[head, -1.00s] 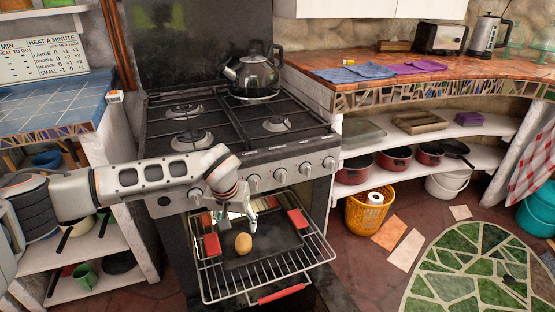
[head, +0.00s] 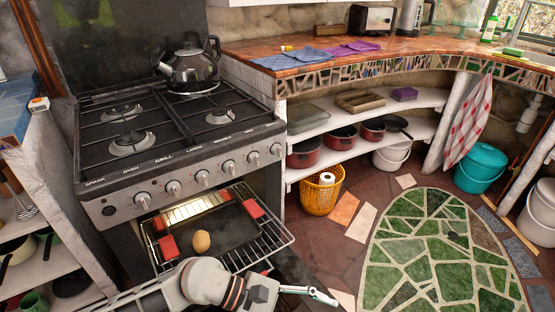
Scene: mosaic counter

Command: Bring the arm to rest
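My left arm comes in along the bottom edge of the head view, in front of the oven. Its gripper (head: 312,293) points right, over the floor and clear of the oven rack. I see no object in it; its fingers are seen edge-on, so I cannot tell whether they are open. My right gripper is not in view. A brown, potato-like item (head: 202,242) lies on a dark tray with red handles (head: 253,208). The tray sits on the wire oven rack (head: 284,241), which sticks out of the open, lit oven.
The stove (head: 181,143) carries a dark kettle (head: 190,66) at the back. Shelves with red pots (head: 303,153) and an orange basket (head: 321,191) stand to the right. A green mosaic patch (head: 425,250) covers open floor at the right.

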